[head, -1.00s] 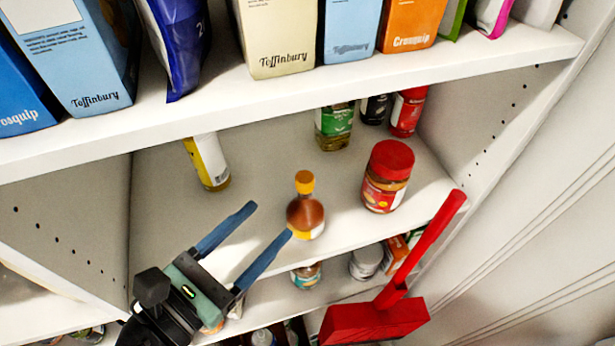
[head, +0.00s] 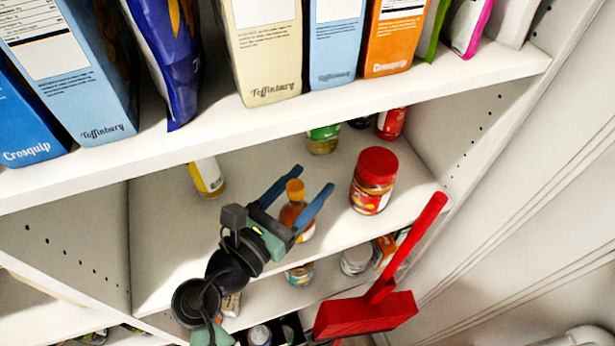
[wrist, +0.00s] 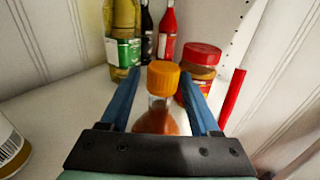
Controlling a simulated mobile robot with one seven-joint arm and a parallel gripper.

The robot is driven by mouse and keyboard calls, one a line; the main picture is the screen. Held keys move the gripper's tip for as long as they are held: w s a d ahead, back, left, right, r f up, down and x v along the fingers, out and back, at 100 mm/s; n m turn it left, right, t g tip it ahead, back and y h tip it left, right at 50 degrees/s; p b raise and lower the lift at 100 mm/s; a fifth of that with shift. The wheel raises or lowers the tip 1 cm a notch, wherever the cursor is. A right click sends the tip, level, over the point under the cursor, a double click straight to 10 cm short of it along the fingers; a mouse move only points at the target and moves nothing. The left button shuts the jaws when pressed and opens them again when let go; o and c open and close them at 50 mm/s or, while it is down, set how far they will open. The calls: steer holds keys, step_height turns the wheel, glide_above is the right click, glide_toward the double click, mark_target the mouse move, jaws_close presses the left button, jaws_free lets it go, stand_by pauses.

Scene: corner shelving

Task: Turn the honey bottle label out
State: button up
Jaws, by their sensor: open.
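The honey bottle (head: 296,213), amber with an orange-yellow cap, stands upright on the middle shelf (head: 165,240) near its front edge. My gripper (head: 304,178) is open, with its two blue fingers on either side of the bottle in the head view. In the wrist view the bottle (wrist: 162,100) stands between the open fingers (wrist: 160,95), its cap rising above them. I cannot tell whether either finger touches it. The bottle's lower part is hidden by my gripper body in the wrist view, and its label cannot be made out there.
A red-lidded jar (head: 373,182) stands close on the right. A green-labelled bottle (wrist: 123,45) and red bottle (wrist: 167,35) stand behind. The upper shelf (head: 300,115) overhangs. A red long-handled object (head: 365,318) is at front right.

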steer(key=shift+w+d, duration=0.25)
steer(key=shift+w, duration=0.05)
jaws_close()
stand_by(1.3)
